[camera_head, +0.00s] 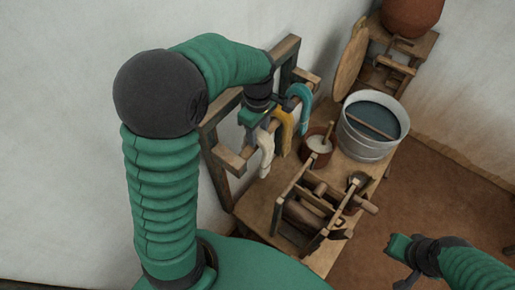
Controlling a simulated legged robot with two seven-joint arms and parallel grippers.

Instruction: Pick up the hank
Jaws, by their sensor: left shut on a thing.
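Three hanks hang from a wooden rack bar against the wall: a cream hank (265,152), a yellow hank (286,133) and a teal hank (303,94). My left gripper (268,110) is at the bar, at the tops of the hanks. It is shut on a hank, which looks like the yellow one; the jaws and arm partly hide the contact. The hanks still hang at the bar. My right gripper (400,263) is at the lower right, over the floor, with its fingers apart and empty.
A wooden bench (259,205) holds a wooden winding frame (310,207), a brown bowl (317,146) with white contents and a stick, and a grey metal tub (366,146) of dark liquid. A clay pot (411,14) stands at the back.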

